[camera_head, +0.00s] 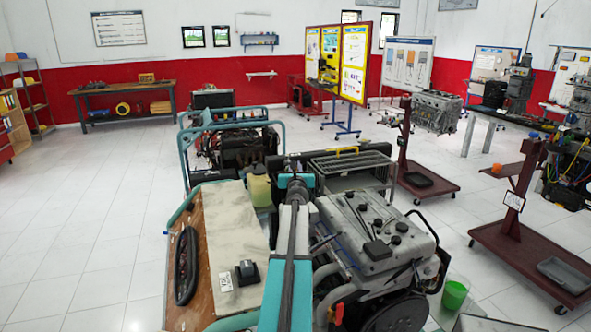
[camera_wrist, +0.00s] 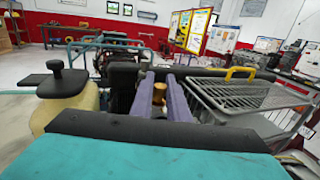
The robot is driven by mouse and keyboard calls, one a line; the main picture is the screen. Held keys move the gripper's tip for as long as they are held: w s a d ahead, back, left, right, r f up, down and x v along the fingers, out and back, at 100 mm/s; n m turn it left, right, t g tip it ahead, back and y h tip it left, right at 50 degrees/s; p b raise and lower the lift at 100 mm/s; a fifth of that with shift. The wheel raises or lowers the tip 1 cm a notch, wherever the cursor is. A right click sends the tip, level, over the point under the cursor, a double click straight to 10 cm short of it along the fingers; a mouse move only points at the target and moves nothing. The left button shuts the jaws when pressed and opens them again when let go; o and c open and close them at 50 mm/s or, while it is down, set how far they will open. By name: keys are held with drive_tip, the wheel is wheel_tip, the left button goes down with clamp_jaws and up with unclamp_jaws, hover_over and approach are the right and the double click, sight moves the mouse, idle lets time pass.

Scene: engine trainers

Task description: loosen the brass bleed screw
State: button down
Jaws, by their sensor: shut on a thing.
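The brass bleed screw (camera_wrist: 159,94) shows in the wrist view as a small gold-coloured piece between two purple-grey fingers. My gripper (camera_wrist: 163,82) is shut on it, with one finger on each side. The fingers hide the sides of the screw and its seat cannot be made out. In the head view the teal end of my arm reaches over the engine trainer near its radiator end, and it hides the screw and the fingertips.
A cream tank with a black cap (camera_wrist: 68,82) stands close on the left. The grey engine (camera_head: 375,235) stands right of my arm. Open floor (camera_head: 95,220) lies to the left.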

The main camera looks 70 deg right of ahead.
drive_tip(key=shift+f+n+t+y+b, duration=0.2)
drive_tip(key=shift+n+t+y+b, duration=0.8)
drive_tip(key=shift+t+b, duration=0.8)
drive_tip(key=shift+r+n+t+y+b, duration=0.15)
drive_tip(key=shift+n+t+y+b, duration=0.25)
drive_tip(key=shift+n+t+b, duration=0.3)
drive_tip(key=c, duration=1.7)
unclamp_jaws()
drive_tip(key=shift+a+r, duration=0.1)
drive_tip(key=shift+s, duration=0.1)
drive_tip(key=shift+b+v, duration=1.55)
drive_tip(key=shift+v, duration=5.25)
drive_tip(key=shift+a+r, duration=0.1)
